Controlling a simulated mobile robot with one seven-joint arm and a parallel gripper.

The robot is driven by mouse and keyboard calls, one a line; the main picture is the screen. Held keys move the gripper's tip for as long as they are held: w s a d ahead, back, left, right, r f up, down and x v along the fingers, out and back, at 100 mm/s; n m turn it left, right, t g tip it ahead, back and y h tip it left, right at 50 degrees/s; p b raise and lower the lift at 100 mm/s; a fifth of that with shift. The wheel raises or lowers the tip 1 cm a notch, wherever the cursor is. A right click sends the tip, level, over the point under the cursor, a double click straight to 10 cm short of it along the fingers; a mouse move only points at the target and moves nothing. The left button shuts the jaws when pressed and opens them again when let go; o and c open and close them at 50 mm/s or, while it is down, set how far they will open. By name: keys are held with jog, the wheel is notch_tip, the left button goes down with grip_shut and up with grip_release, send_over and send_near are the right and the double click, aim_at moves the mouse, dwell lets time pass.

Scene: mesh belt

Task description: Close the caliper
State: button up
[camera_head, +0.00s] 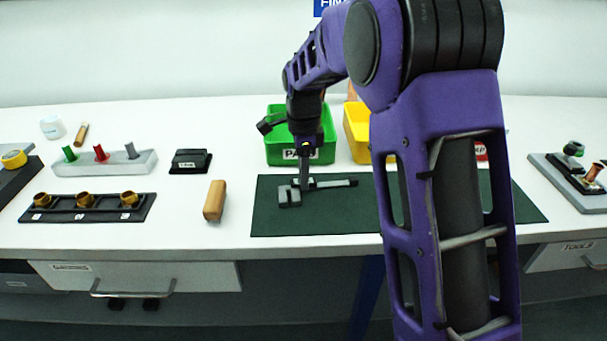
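The caliper (327,183) is a dark grey tool lying on the dark green mat (270,219), its bar running to the right. A blocky grey jaw piece (289,197) is at its left end. My gripper (305,180) points down from above and is at the caliper's left part, close to the jaw piece. The fingers are small and dark here. I cannot tell whether they touch the caliper or are open or shut. My purple arm covers the right part of the mat.
A green bin (273,152) and a yellow bin (357,140) stand behind the mat. A wooden block (214,201) is left of it, near a black box (190,161). A holder with brass cups (88,208) and a rack (105,164) stand farther left. A tool tray (575,186) is at far right.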

grip_shut()
dwell(1.0)
